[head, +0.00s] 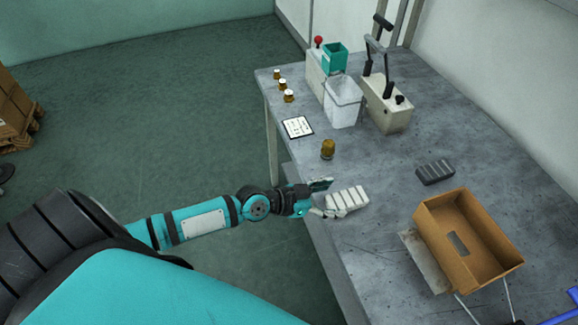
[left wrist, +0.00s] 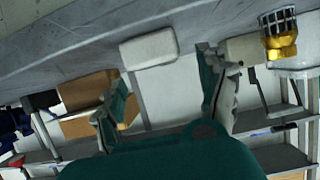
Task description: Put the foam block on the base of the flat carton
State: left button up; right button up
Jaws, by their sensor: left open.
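A pale ribbed block (head: 347,200), which looks like the foam block, lies near the front edge of the grey bench. In the left wrist view the pale block (left wrist: 149,48) lies ahead of the fingers, apart from them. My left gripper (head: 320,198) is open and empty, close beside the block's left end; its two fingers also show in the left wrist view (left wrist: 165,88). The brown carton (head: 432,217) stands open on the bench to the right, its walls upright and its inside empty apart from a grey patch on the base. My right gripper is not in view.
A dark ribbed block (head: 435,172) lies behind the carton. An amber-capped piece (head: 328,149), a white card (head: 298,127), a white bin (head: 343,102) and a lever device (head: 387,102) stand farther back. Bench surface between block and carton is clear.

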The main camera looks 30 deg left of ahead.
pick_arm(q)
jog(key=b+v, duration=0.1)
jog(key=v, duration=1.2)
jog(key=shift+a, duration=0.2)
